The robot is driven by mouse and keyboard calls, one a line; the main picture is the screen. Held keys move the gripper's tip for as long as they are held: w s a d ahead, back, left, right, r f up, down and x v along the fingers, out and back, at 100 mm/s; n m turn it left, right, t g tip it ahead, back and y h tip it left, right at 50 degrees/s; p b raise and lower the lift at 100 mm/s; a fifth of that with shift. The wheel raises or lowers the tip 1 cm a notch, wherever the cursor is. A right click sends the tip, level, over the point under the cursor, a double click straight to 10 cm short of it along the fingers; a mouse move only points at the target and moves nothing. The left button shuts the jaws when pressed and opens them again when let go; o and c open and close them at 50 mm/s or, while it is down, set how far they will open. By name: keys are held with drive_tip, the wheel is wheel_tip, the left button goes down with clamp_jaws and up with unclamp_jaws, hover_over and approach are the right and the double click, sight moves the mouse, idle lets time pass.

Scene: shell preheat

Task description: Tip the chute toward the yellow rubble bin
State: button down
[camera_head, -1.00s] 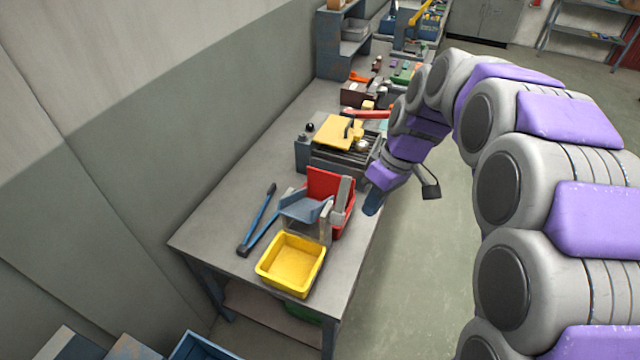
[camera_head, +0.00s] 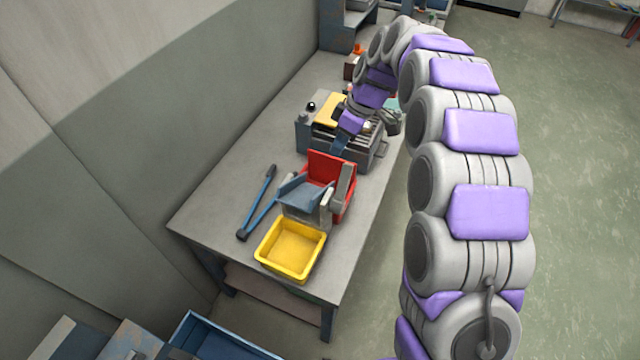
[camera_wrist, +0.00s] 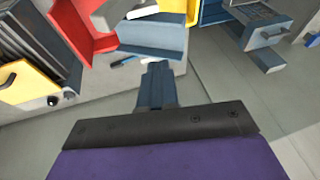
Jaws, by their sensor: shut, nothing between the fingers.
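The chute (camera_head: 304,194) is a blue-grey scoop on a light stand on the bench. It sits between the yellow rubble bin (camera_head: 290,248) in front and a red bin (camera_head: 345,168) behind; I cannot tell its exact tilt. My gripper (camera_head: 337,147) is shut and empty, apart from the chute, near the far side of the red bin. In the wrist view its closed blue fingers (camera_wrist: 157,82) point toward the chute (camera_wrist: 150,38), with the red bin (camera_wrist: 80,28) to the left. A strip of the yellow bin (camera_wrist: 192,12) shows at the top.
A long blue-handled tool (camera_head: 257,205) lies left of the chute on the bench (camera_head: 225,195). Behind the red bin stands a grey machine (camera_head: 365,150) with a yellow plate, partly hidden by my arm. Floor to the right is open.

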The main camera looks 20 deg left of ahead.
approach(315, 196)
drive_tip(key=w+a+f, duration=0.1)
drive_tip(key=a+f, duration=0.1)
drive_tip(key=shift+s+f, duration=0.3)
drive_tip(key=shift+f, duration=0.35)
drive_tip(key=shift+s+f, duration=0.3)
drive_tip(key=shift+f, duration=0.35)
drive_tip(key=shift+s+f, duration=0.3)
drive_tip(key=shift+f, duration=0.35)
